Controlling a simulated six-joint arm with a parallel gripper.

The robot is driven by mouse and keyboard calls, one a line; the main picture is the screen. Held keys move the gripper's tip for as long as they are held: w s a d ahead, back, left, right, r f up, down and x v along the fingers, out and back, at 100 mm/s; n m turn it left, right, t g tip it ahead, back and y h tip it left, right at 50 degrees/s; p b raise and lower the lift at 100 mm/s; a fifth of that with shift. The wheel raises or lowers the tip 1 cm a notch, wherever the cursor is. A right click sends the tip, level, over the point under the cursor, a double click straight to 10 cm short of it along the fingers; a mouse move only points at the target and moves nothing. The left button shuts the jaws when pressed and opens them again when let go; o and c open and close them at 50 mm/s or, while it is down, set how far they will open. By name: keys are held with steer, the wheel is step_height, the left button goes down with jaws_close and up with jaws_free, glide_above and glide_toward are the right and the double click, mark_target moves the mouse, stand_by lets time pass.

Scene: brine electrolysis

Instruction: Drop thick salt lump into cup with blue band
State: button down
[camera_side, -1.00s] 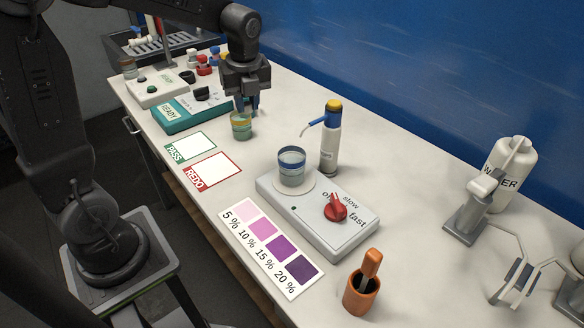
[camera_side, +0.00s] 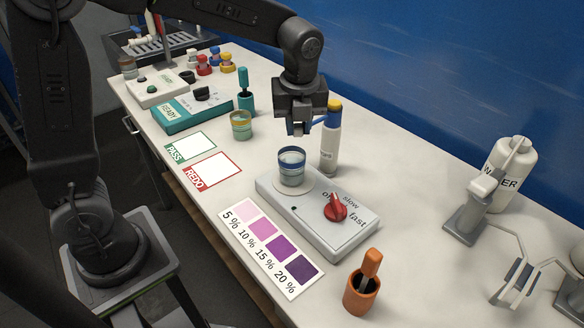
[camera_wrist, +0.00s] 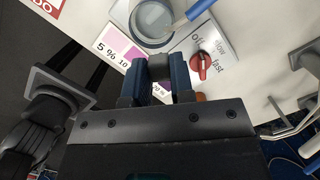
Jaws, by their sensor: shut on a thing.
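My gripper (camera_side: 298,130) hangs above and slightly behind the cup with blue band (camera_side: 291,165), which stands upright on the round plate of the white stirrer. In the wrist view my gripper (camera_wrist: 160,80) is shut on a short grey block (camera_wrist: 158,66), which appears to be the thick salt lump. In the side view the lump cannot be made out between the fingers. The blue-band cup also shows in the wrist view (camera_wrist: 155,18), beyond the fingertips. A second cup with a yellowish band (camera_side: 240,125) stands further left on the bench.
A bottle with a blue and yellow top (camera_side: 330,145) stands close to my gripper; its spout (camera_wrist: 198,9) reaches by the cup. The stirrer (camera_side: 320,225) has a red knob (camera_side: 335,207). A teal holder (camera_side: 246,95) and orange holder (camera_side: 363,285) stand apart.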

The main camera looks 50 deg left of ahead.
steer(key=shift+f, duration=0.65)
steer(key=c, duration=0.9)
jaws_free()
step_height(320, 180, up, 14)
steer(key=s+d, duration=0.1)
steer(key=shift+d+f, duration=0.15)
steer(key=shift+d, duration=0.2)
